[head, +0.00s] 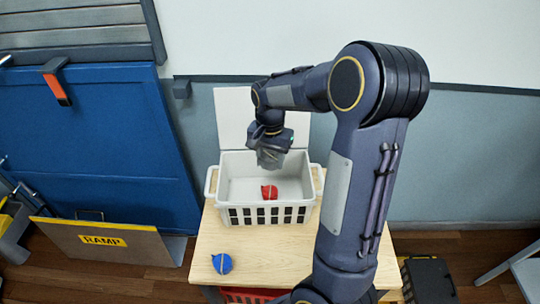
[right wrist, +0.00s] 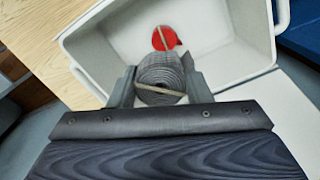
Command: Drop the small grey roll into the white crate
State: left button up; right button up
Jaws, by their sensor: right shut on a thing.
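The white crate (head: 266,214) stands on a light wooden table, with its lid raised behind it. A red roll (head: 269,191) lies inside on the crate's floor; it also shows in the right wrist view (right wrist: 165,38). The grey roll is above the crate's floor, apart from the red roll. My left gripper does not show.
A blue roll (head: 222,263) lies on the wooden table (head: 275,255), in front of the crate. A red crate (head: 250,296) is partly seen below the table. A board marked RAMP (head: 105,242) leans at the left by a blue panel (head: 90,140).

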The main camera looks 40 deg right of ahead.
aim_at(270, 157)
jog(key=shift+f, duration=0.4)
jog(key=o, duration=1.1)
jog(key=shift+c, duration=0.2)
jog(key=shift+r, duration=0.2)
notch_tip(270, 157, up, 7)
jog(key=shift+r, duration=0.3)
